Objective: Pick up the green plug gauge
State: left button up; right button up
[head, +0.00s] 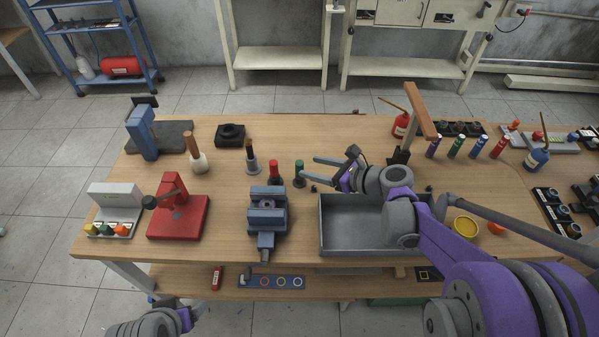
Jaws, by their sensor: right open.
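The green plug gauge (299,172) stands upright on the wooden bench, right of a red-topped gauge. My right gripper (316,173) comes in from the right and is open and empty. Its two fingers point left, with their tips just right of the green gauge; I cannot tell whether they touch it or how high they are. My left arm shows only at the bottom left edge, below the bench front. Its gripper (168,303) is small and partly cut off, and its jaws are unclear.
A grey tray (345,248) lies under my right arm. Bare bench top lies behind the green gauge.

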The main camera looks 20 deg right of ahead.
aim_at(303, 164)
jog(key=x, duration=0.4)
jog(key=shift+w+a+r, duration=0.15)
jog(key=shift+a, duration=0.1)
jog(key=shift+w+a+f, duration=0.2)
jog(key=shift+w+a, duration=0.05)
jog(key=shift+w, duration=0.15)
grip_shut()
